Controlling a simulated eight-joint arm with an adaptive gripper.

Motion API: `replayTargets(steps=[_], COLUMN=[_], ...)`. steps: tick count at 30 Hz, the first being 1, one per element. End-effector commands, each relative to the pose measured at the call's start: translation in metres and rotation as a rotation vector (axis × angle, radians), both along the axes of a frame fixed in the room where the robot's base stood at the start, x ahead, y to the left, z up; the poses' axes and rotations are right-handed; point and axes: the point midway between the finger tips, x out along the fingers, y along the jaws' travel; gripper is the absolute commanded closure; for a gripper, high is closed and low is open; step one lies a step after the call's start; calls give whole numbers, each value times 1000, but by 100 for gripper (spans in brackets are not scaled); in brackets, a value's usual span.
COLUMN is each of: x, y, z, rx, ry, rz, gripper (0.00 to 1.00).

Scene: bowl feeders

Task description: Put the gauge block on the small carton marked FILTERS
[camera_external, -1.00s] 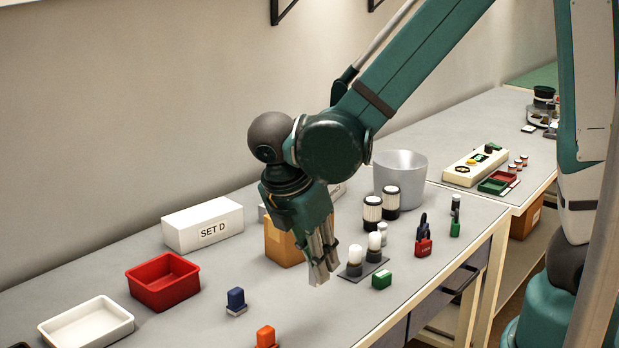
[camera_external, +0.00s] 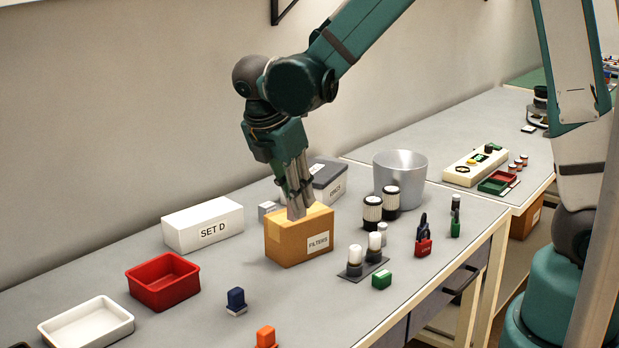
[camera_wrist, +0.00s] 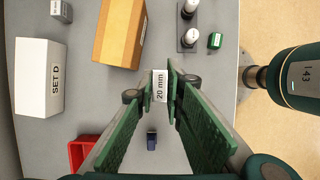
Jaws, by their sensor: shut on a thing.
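My gripper (camera_external: 298,213) is shut on the gauge block (camera_wrist: 159,86), a pale block marked 20 mm, which shows between the fingertips in the wrist view. In the external view the block is hard to make out from the fingers. The small tan carton marked FILTERS (camera_external: 302,246) stands on the bench, and the fingertips overlap its top in that view. In the wrist view the carton (camera_wrist: 121,32) lies above and left of the fingertips, its lettering not readable. I cannot tell the gap between block and carton.
The white SET D box (camera_external: 203,226) and red bin (camera_external: 164,282) are left. White-topped cylinders on a dark plate (camera_external: 361,272) stand right. A blue item (camera_external: 236,301) sits in front.

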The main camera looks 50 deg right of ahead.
Motion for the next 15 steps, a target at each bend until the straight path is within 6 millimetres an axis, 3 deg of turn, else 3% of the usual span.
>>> replayTargets(steps=[6,15], x=[41,78], y=[-45,-95], z=[25,45], rx=[-2,-6], ry=[-1,1], rz=[4,16], gripper=[100,100])
